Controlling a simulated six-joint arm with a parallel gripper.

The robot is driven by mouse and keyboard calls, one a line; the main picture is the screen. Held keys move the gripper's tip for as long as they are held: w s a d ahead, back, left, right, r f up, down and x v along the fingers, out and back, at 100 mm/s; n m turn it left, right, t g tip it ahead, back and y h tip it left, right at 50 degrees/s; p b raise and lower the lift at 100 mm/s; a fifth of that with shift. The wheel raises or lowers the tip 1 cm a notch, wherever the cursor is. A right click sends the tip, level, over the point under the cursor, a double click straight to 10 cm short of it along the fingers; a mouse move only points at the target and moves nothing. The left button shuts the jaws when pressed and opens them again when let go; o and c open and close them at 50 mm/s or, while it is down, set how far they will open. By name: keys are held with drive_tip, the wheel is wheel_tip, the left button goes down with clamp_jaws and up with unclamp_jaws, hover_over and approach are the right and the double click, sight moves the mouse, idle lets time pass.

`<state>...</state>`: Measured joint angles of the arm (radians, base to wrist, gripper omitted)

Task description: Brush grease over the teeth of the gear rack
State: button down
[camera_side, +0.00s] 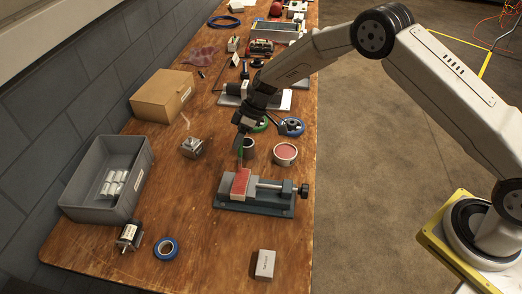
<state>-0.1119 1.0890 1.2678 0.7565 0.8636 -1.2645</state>
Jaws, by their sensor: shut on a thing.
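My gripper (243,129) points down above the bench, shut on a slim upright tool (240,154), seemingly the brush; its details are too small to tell. Its lower end is just above or at the far end of a red-topped block (240,184); I cannot tell whether they touch. The block lies in a grey-green vise (268,208) and seems to be the gear rack, its top red as if coated; single teeth cannot be made out. An open round tin with a red filling (285,153), likely the grease, stands behind the vise to the right.
A dark-topped can (248,147) stands close beside my gripper. A metal device (191,147), a grey bin (131,187) and a cardboard box (162,96) are to the left. A motor (130,236), blue tape (166,248) and a white box (265,264) are in front. Wood between them is clear.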

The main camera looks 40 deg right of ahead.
drive_tip(key=shift+w+d+r, duration=0.2)
drive_tip(key=shift+r, duration=1.15)
drive_tip(key=shift+w+d+r, duration=0.2)
drive_tip(key=shift+r, duration=1.15)
drive_tip(key=shift+w+d+r, duration=0.2)
drive_tip(key=shift+r, duration=1.15)
